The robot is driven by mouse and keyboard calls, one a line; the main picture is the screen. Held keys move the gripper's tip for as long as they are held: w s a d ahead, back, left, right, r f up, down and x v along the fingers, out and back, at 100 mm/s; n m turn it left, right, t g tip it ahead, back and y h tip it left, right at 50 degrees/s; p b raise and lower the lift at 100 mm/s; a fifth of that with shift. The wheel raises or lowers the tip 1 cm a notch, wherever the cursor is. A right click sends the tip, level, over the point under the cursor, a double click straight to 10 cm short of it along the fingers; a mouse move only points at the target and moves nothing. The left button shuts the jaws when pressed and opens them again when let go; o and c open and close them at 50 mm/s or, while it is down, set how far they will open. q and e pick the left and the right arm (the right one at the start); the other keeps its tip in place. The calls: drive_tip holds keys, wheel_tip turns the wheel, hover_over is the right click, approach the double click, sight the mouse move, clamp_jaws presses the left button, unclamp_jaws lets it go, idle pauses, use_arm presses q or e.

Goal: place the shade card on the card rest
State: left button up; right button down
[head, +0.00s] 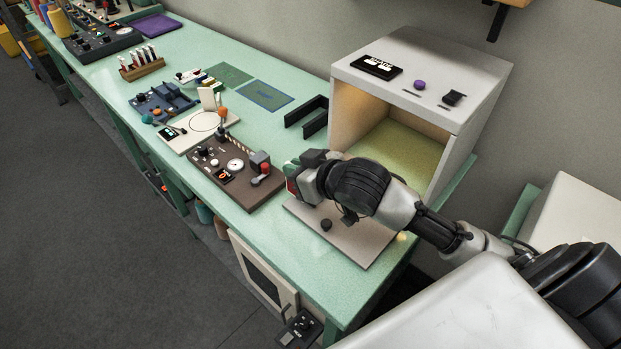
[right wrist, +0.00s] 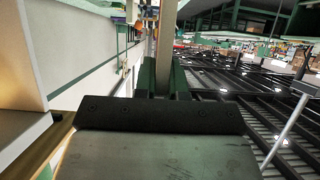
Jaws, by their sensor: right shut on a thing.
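My right gripper (head: 294,178) is above the bench, in front of the open light booth (head: 400,60). In the right wrist view its green fingers (right wrist: 165,82) are shut on a thin, pale upright strip (right wrist: 166,40), which looks like the shade card seen edge-on. In the head view the gripper and wrist mostly hide the held card. I cannot tell for certain which thing is the card rest; a dark angled bracket (head: 306,119) stands on the bench left of the booth, apart from the gripper. My left gripper is not in view.
A brown control panel (head: 240,190) with a gauge and levers lies left of the gripper. A grey plate with a black knob (head: 326,225) lies below my right wrist. Blue and green mats (head: 264,95) lie farther back. The booth's olive floor looks clear.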

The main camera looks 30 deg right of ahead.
drive_tip(key=shift+w+d+f+p, duration=0.2)
drive_tip(key=shift+w+d+f, duration=0.5)
drive_tip(key=shift+f, duration=0.55)
drive_tip(key=shift+w+d+f+p, duration=0.2)
drive_tip(key=shift+w+d+f, duration=0.25)
drive_tip(key=shift+d+f, duration=0.65)
drive_tip(key=shift+w+d+f+p, duration=0.2)
drive_tip(key=shift+w+d+f, duration=0.4)
drive_tip(key=shift+f, duration=0.85)
drive_tip(key=shift+f, duration=0.15)
drive_tip(key=c, duration=1.2)
unclamp_jaws()
